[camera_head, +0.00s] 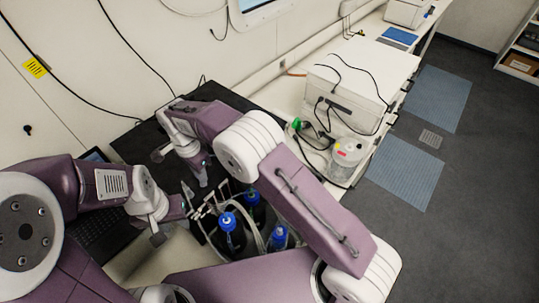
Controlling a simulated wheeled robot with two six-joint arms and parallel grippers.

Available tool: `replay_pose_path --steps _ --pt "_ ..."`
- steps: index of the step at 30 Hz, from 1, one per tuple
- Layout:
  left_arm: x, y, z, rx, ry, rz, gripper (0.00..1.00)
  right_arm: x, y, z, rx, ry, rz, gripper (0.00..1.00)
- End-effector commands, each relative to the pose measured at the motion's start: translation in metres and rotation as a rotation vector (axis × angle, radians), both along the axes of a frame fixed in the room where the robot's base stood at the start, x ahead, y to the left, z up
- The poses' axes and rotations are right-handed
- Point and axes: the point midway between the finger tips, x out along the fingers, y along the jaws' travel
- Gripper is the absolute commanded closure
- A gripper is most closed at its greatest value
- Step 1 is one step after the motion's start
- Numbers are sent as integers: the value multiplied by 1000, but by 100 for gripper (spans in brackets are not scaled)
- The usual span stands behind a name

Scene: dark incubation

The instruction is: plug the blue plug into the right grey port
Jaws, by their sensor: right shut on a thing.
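My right gripper (180,163) is at the end of the arm that comes in from the right, above a dark surface (135,147). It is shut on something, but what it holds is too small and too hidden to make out. My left gripper (172,214) is lower, beside the rim of the bottle holder, with its fingers apart; I see nothing between them. I cannot pick out the blue plug or the grey ports in this view. My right arm covers part of the bench.
A holder with a pale rim contains dark bottles with blue caps (228,221), close to both grippers. A dark laptop (97,232) lies at the left. A white box (362,72) with black cables and a clear jar (346,160) stand on the right bench. Cables hang along the wall.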

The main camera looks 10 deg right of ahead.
Motion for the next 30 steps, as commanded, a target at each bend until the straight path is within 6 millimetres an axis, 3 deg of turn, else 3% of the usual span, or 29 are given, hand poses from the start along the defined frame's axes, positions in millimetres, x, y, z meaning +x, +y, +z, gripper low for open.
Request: replay_pose_path --steps 28,29,30 --pt "0 0 -6 0 0 0 64 0 0 -12 -1 1 0 100" --pt "0 0 -6 0 0 0 64 0 0 -12 -1 1 0 82" --pt "0 0 -6 0 0 0 64 0 0 -12 -1 1 0 71"
